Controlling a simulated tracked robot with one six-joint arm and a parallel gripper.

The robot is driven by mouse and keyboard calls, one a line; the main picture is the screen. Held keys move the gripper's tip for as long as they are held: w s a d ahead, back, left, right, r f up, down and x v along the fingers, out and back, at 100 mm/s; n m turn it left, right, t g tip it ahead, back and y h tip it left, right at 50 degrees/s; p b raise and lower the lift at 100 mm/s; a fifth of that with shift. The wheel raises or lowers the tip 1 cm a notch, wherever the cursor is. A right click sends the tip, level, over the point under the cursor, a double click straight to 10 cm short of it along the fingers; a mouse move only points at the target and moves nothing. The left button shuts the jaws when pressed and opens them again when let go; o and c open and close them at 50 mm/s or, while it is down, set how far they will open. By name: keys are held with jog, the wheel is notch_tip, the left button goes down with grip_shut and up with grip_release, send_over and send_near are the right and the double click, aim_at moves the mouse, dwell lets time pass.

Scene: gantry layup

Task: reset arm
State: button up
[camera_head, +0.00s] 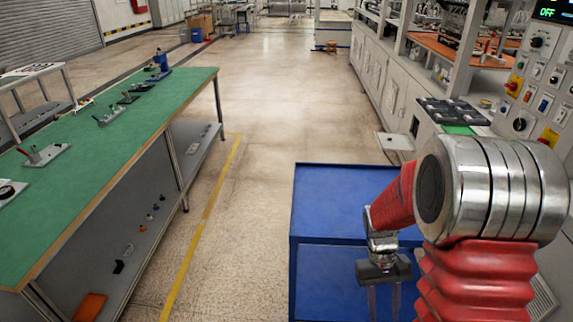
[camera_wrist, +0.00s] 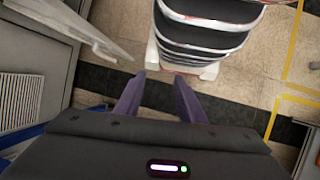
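My gripper (camera_head: 384,296) hangs at the end of my red and silver arm at the lower right of the head view, pointing down. It appears in front of the blue cart (camera_head: 335,185); whether it is over the cart cannot be told. The wrist view shows the gripper's two purple-grey fingers (camera_wrist: 157,98) spread apart. Only the floor (camera_wrist: 160,93), with a dark band, shows between them. Nothing is held.
A long green-topped workbench (camera_head: 110,140) with small tools stands on the left. A machine line (camera_head: 385,85) with a control panel (camera_head: 540,85) runs along the right. The concrete floor (camera_head: 275,90) between them is open, with a yellow line (camera_head: 205,220) beside the bench.

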jog(key=s+a+r+t, duration=0.3)
jog(key=r, duration=0.5)
jog(key=s+a+r+t+y, duration=0.1)
jog(key=s+a+r+t, duration=0.2)
jog(key=r, duration=0.6)
jog(key=s+a+r+t, duration=0.3)
jog(key=r+t, duration=0.1)
jog(key=r, duration=0.4)
jog(key=shift+s+r, duration=0.15)
jog(key=shift+c, duration=0.6)
